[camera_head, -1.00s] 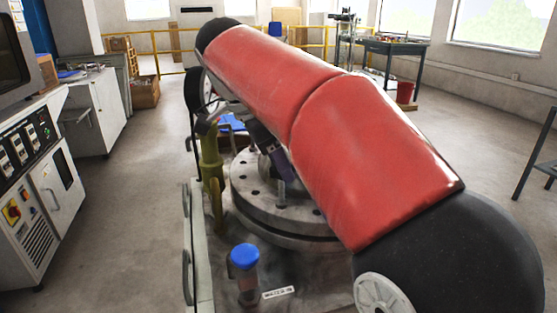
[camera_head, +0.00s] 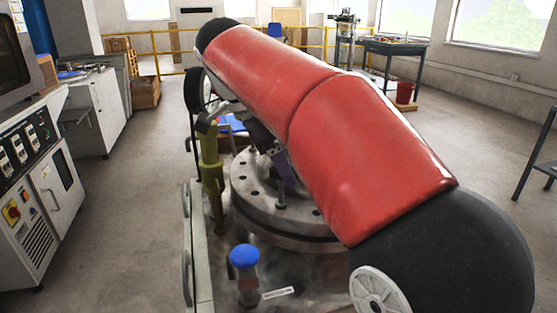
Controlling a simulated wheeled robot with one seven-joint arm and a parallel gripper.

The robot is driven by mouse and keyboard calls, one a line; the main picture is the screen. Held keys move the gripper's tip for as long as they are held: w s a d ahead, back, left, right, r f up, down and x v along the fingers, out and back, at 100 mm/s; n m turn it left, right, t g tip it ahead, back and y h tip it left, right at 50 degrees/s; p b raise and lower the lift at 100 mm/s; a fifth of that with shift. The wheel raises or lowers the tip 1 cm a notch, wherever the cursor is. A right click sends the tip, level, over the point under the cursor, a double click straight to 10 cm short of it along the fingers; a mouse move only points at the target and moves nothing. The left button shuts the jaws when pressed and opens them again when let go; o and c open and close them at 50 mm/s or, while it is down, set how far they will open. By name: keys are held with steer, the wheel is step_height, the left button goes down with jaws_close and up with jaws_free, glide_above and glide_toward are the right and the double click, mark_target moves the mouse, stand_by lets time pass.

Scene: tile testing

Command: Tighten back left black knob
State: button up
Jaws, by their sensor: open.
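My red arm crosses the view and covers much of the round metal flange plate (camera_head: 252,200). My gripper (camera_head: 281,165) shows only in part below the arm, as dark grey and purple pieces over the plate. It is open, but its fingertips are partly hidden. An upright metal bolt (camera_head: 281,197) stands on the plate just below it. I cannot make out the back left black knob, or whether the gripper touches it. A dark piece (camera_head: 206,124) sits atop the olive-yellow post (camera_head: 211,165) left of the plate.
A blue-capped post (camera_head: 244,257) and a white label (camera_head: 279,292) are at the front of the rig. A control cabinet (camera_head: 35,190) stands at the left. A dark table (camera_head: 395,47) and a red bucket (camera_head: 404,93) are at the back right. Open floor surrounds the rig.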

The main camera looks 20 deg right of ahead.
steer(key=shift+a+r, duration=0.2)
steer(key=shift+r, duration=0.15)
steer(key=a, duration=1.2)
steer(key=shift+r, duration=0.15)
